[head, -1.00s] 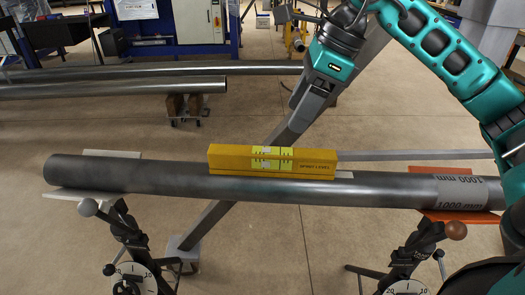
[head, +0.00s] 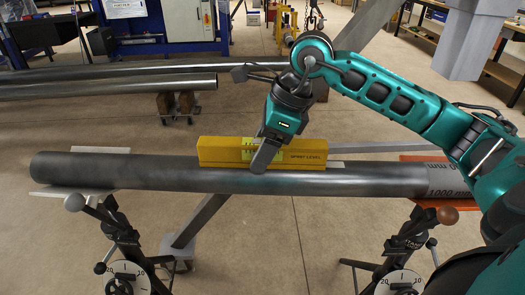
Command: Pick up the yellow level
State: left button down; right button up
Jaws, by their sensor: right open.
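My right gripper (head: 266,158) comes down from above at the level's middle. Its near finger hangs in front of the level's face and hides part of the yellow-green vial window. The far finger is hidden, so I cannot tell whether it is behind the level. The gripper is open. My left gripper is not in view.
The pipe rests on two stands, the left stand (head: 122,232) and the right stand (head: 404,240), each with a dial. More pipes (head: 110,88) lie behind on wooden blocks. A blue machine frame (head: 165,47) stands at the back.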

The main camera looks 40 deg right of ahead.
jog(key=shift+c, duration=0.5)
grip_shut()
jog(key=shift+r, duration=0.15)
